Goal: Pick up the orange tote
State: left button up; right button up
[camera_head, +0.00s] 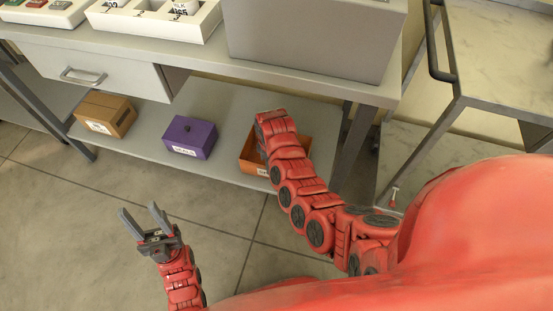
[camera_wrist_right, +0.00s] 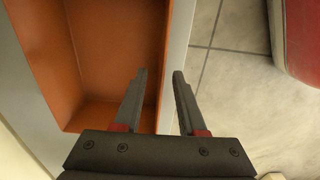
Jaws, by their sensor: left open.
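The orange tote (camera_head: 248,163) sits on the lower shelf in the head view, at the right end of a row of boxes and partly hidden by my right arm. In the right wrist view it is an open, empty-looking tote (camera_wrist_right: 40,55). My right gripper (camera_wrist_right: 159,72) is open, with one finger over the tote's near side and the other past it, toward the floor. I cannot tell whether either finger touches the wall. In the head view this gripper is hidden behind its arm. My left gripper (camera_head: 143,218) is open and empty over the floor, away from the tote.
A purple box (camera_head: 190,138) and a brown box (camera_head: 105,114) stand left of the tote on the lower shelf (camera_head: 232,105). The bench top with a grey box (camera_head: 310,40) overhangs the shelf. A cart (camera_head: 500,110) stands at the right. Floor at the left is clear.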

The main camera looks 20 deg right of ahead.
jog(key=f+b, duration=0.1)
jog(key=f, duration=0.1)
jog(key=f+b, duration=0.1)
jog(key=f, duration=0.2)
jog(key=shift+s+a+f, duration=0.1)
jog(key=shift+a+f, duration=0.1)
jog(key=shift+r, duration=0.1)
jog(key=shift+c, duration=0.3)
grip_shut()
dwell(0.8)
